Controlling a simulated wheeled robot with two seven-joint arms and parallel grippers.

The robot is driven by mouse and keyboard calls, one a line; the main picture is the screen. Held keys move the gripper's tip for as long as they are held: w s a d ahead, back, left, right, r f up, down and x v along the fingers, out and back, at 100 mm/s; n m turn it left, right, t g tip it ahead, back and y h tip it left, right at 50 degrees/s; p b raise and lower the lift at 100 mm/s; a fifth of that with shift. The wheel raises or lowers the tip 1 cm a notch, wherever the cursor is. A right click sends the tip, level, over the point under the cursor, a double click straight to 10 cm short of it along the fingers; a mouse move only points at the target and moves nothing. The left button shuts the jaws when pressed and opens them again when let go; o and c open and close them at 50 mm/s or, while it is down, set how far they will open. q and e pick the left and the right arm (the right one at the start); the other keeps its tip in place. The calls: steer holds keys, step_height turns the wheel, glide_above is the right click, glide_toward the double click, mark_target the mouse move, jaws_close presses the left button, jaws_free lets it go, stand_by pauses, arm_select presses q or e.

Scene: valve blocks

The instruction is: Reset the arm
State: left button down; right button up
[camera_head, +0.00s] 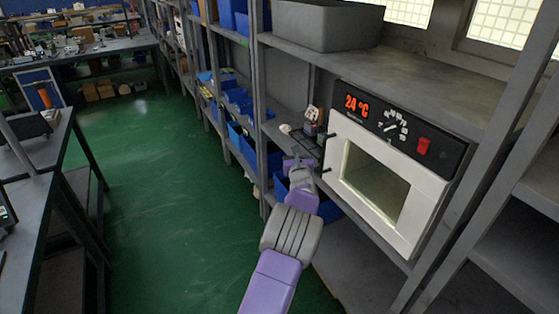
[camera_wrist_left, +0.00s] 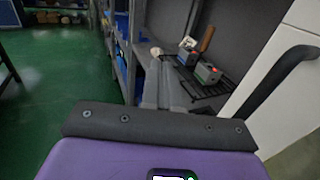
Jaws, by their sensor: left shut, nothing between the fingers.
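My left arm comes up from the bottom centre of the head view. Its gripper (camera_head: 298,164) is in front of the shelf, left of the oven's black door handle (camera_head: 327,154). In the left wrist view the grey fingers (camera_wrist_left: 165,88) are together and empty, apart from the handle (camera_wrist_left: 278,78) at the right. My right gripper is not in view.
The white oven (camera_head: 420,235) shows 24 °C, and its windowed door looks shut. Blue bins (camera_head: 237,101) fill the shelves to the left. A grey bin (camera_head: 325,25) stands above. The green floor (camera_head: 165,180) is clear between the shelves and the left workbench (camera_head: 35,190).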

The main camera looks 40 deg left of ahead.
arm_select(q)
steer(key=shift+s+a+r, duration=0.1)
steer(key=shift+s+a, duration=0.25)
steer(key=shift+s, duration=0.5)
steer(key=shift+s+a+f, duration=0.1)
steer(key=shift+s+a, duration=0.2)
steer(key=shift+s, duration=0.55)
steer(key=shift+s+a+r, duration=0.1)
steer(key=shift+s+a, duration=0.25)
steer(key=shift+s, duration=0.5)
